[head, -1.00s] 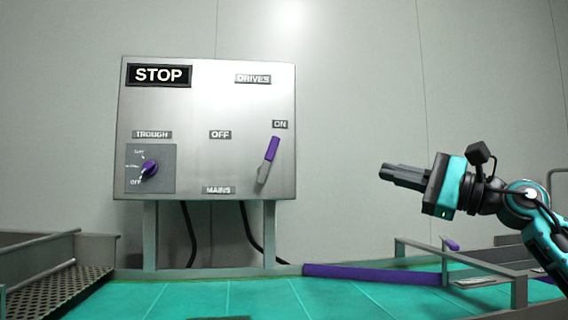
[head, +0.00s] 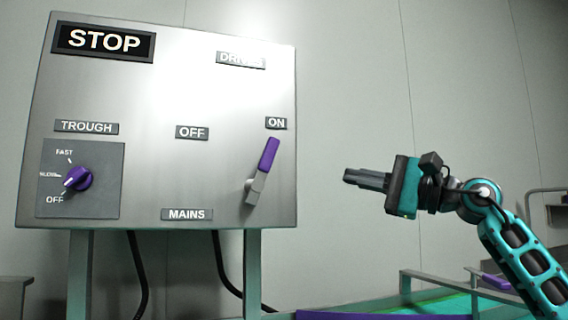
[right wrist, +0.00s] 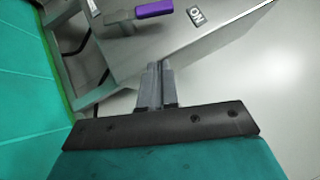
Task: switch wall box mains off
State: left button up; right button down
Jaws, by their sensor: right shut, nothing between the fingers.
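The wall box (head: 150,190) is a grey metal panel on two legs at the left of the head view. Its mains lever (head: 262,172) has a purple handle tilted up toward the ON label (head: 276,123). The OFF label (head: 192,132) is to its left and the MAINS label (head: 187,214) lower left. My right gripper (head: 348,176) is shut and empty, to the right of the box and apart from the lever. In the right wrist view the gripper (right wrist: 158,66) points toward the box edge, with the purple lever handle (right wrist: 153,10) beyond it. My left gripper is out of view.
A trough knob (head: 78,179) sits on the box's lower left, its pointer between SLOW and OFF. A STOP sign (head: 104,41) is at the top left. Cables hang below the box. Low grey rails (head: 455,285) stand at lower right. The space between gripper and lever looks clear.

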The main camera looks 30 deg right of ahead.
aim_at(263, 170)
pick_arm(q)
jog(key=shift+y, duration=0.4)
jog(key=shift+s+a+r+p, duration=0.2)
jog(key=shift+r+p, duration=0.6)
jog(key=shift+p, duration=0.35)
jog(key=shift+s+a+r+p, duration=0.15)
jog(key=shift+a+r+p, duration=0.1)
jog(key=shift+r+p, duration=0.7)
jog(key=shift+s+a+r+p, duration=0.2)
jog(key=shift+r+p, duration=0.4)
jog(key=shift+p, duration=0.7)
pick_arm(e)
jog(key=shift+s+a+r+x, duration=0.1)
jog(key=shift+s+a+x, duration=0.25)
jog(key=shift+x, duration=1.75)
jog(key=shift+s+a+r+x, duration=0.15)
jog(key=shift+a+x, duration=0.25)
jog(key=shift+x, duration=1.75)
jog(key=shift+s+a+r+x, duration=0.1)
jog(key=shift+s+a+x, duration=0.25)
jog(key=shift+x, duration=1.75)
